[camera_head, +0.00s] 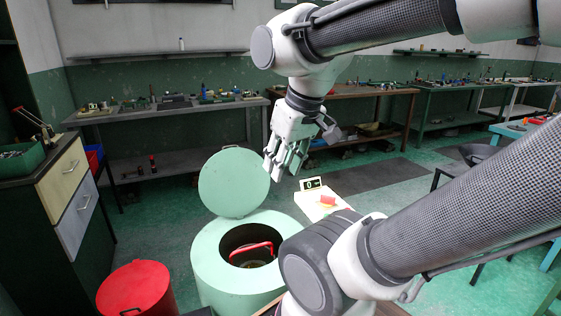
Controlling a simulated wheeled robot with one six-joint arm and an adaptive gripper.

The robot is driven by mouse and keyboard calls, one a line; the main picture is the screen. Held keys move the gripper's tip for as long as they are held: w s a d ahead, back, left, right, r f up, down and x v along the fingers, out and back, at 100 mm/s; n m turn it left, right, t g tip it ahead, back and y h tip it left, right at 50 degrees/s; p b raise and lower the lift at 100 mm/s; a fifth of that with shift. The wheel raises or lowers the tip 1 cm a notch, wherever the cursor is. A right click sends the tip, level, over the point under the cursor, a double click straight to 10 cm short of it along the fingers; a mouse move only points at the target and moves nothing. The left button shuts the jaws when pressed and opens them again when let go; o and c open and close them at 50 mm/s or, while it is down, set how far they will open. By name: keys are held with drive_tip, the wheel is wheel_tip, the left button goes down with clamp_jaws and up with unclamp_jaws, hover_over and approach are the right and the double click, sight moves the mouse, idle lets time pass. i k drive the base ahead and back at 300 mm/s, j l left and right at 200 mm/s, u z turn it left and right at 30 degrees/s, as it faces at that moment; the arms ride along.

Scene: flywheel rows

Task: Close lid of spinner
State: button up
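The spinner (215,268) is a pale green drum standing on the floor at lower centre. Its round lid (234,182) stands up, hinged at the back rim, so the drum's opening shows. Inside the opening a red handle-like part (251,248) is visible. My gripper (282,172) hangs just right of the raised lid, fingers pointing down. The fingers look spread apart with nothing between them. I cannot tell from this view whether the gripper touches the lid's edge.
A red drum with a lid (136,287) stands at front left. A drawer cabinet (72,195) is at the left. A small white table (343,187) with a display and a red item stands behind the spinner at right. Workbenches line the back wall.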

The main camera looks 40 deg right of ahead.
sight(234, 181)
drive_tip(key=k, duration=0.6)
drive_tip(key=z, duration=1.95)
drive_tip(key=i+l+z, duration=0.3)
drive_tip(key=i+z, duration=0.55)
drive_tip(key=i, duration=0.15)
drive_tip(key=i+u, duration=0.35)
drive_tip(key=i, duration=0.2)
drive_tip(key=i+l+u, duration=0.2)
drive_tip(key=i+u, duration=0.15)
drive_tip(key=i, duration=0.2)
drive_tip(key=i+j+u, duration=0.25)
drive_tip(key=i+u, duration=0.7)
drive_tip(key=i, duration=0.15)
drive_tip(key=i+l+u, duration=0.1)
drive_tip(key=i+u, duration=0.6)
drive_tip(key=i, duration=0.35)
drive_tip(key=i+u, duration=0.2)
drive_tip(key=i, duration=0.3)
drive_tip(key=i+u, duration=0.2)
drive_tip(key=i, duration=0.35)
drive_tip(key=i+l+u, duration=0.2)
drive_tip(key=i, duration=0.3)
drive_tip(key=i+u, duration=0.1)
drive_tip(key=u, duration=0.4)
drive_tip(key=i+u, duration=0.15)
drive_tip(key=u, duration=0.3)
drive_tip(key=l+u, duration=0.15)
drive_tip(key=u, duration=0.35)
drive_tip(key=i+l+u, duration=0.15)
drive_tip(key=u, duration=1.7)
